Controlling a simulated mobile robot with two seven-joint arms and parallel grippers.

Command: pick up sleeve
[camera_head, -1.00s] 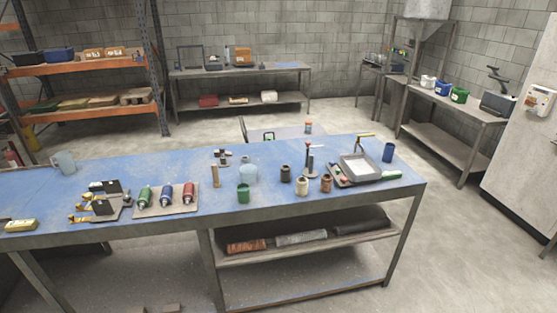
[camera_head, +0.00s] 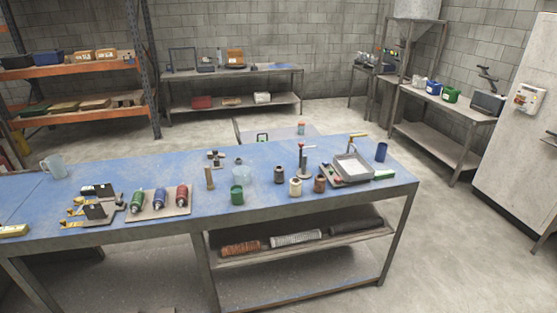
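Three long rolls lie side by side on the shelf under the blue bench. The left one is a copper-orange roll (camera_head: 240,248), the middle one a silver-grey mesh-like roll (camera_head: 297,239), and the right one a dark roll (camera_head: 357,226). These look like the sleeves, but I cannot tell which one the task means. The back of the shelf is in shadow under the bench top. Neither of my grippers shows in the head view.
The blue bench (camera_head: 225,215) stands across the front. It carries several small jars, a grey tray (camera_head: 353,165), a blue cup (camera_head: 381,152) and a board with coloured bottles (camera_head: 160,200). A bench leg (camera_head: 203,265) stands left of the shelf. Floor right of the bench is clear.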

